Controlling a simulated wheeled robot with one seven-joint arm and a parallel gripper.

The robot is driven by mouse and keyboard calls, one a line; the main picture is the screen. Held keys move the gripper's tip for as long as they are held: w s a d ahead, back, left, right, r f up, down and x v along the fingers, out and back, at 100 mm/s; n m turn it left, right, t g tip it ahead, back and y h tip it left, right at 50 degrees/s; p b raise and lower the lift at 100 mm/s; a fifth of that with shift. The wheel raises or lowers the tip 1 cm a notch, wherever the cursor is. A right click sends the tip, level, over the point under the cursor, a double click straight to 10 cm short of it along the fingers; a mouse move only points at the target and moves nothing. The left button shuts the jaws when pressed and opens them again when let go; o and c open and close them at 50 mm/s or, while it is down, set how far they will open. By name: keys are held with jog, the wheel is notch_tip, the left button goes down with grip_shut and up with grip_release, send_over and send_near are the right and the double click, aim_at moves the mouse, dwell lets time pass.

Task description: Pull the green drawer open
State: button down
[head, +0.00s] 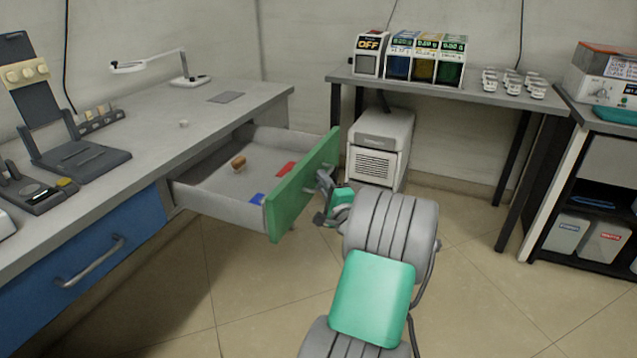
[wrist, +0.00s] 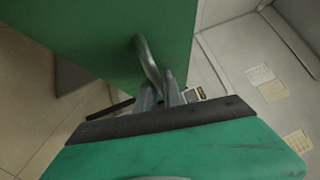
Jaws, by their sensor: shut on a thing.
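The green drawer (head: 290,201) stands pulled well out of the grey bench in the head view. Its green front also fills the upper left of the wrist view (wrist: 90,30). Inside it lie a red item (head: 286,169), a blue item (head: 257,199) and a small brown object (head: 238,163). My gripper (head: 322,190) is at the outer face of the drawer front. In the wrist view its fingers (wrist: 162,92) are shut on the metal handle (wrist: 147,62). The handle is partly hidden behind the gripper in the head view.
A blue drawer (head: 90,255) with a metal handle is shut at the left. A white boxy unit (head: 380,145) stands on the floor behind my gripper. A back table (head: 440,90) holds several dispensers and cups. The floor (head: 480,285) at the right is clear.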

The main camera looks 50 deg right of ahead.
jog(key=shift+f, duration=0.15)
jog(key=c, duration=1.8)
grip_release()
jog(key=shift+o, duration=0.2)
jog(key=r+v, duration=0.1)
jog(key=v, duration=0.6)
jog(key=shift+s+a+f+p, duration=0.15)
jog(key=shift+s+f+p, duration=0.15)
jog(key=shift+s+f, duration=0.2)
